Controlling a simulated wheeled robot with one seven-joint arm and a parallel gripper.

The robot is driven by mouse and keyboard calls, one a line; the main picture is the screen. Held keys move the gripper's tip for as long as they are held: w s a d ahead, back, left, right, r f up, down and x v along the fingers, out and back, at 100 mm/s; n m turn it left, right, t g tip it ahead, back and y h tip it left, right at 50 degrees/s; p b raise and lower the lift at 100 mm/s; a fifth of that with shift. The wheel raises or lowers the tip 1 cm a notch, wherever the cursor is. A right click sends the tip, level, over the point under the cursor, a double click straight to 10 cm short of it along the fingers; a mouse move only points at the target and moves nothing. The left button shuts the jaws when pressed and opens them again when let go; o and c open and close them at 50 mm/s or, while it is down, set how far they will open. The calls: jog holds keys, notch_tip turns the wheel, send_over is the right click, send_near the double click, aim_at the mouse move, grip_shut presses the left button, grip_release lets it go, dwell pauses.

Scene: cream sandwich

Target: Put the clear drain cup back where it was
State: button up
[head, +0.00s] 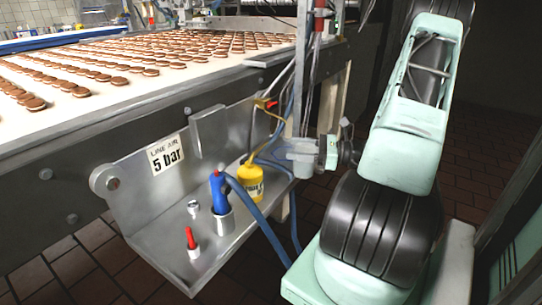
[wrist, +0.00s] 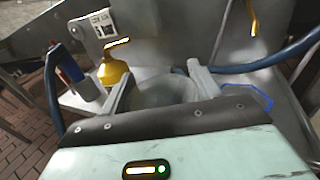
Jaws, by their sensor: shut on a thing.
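My gripper (wrist: 158,82) is shut on the clear drain cup (wrist: 166,94), with one finger on each side of it in the wrist view. In the head view the drain cup (head: 300,152) is a see-through greyish cup, held near the upright pipe at the right end of the metal shelf (head: 165,215). My gripper (head: 308,158) reaches it from the right. I cannot tell whether the cup touches the fitting or pipe beside it. Its lower part is hidden by my gripper in the wrist view.
A red-tipped item (head: 191,238) and small metal fitting (head: 193,208) stand nearer. Blue hoses (head: 268,225) hang close to the cup. A conveyor (head: 120,95) carries sandwich biscuits.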

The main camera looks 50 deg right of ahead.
jog(key=b+x, duration=0.1)
jog(key=x, duration=0.7)
jog(key=shift+w+a+f, duration=0.1)
jog(key=shift+f+b, duration=0.3)
jog(key=shift+f, duration=0.3)
jog(key=shift+f, duration=0.2)
jog(key=o, duration=1)
jog(key=shift+o, duration=0.2)
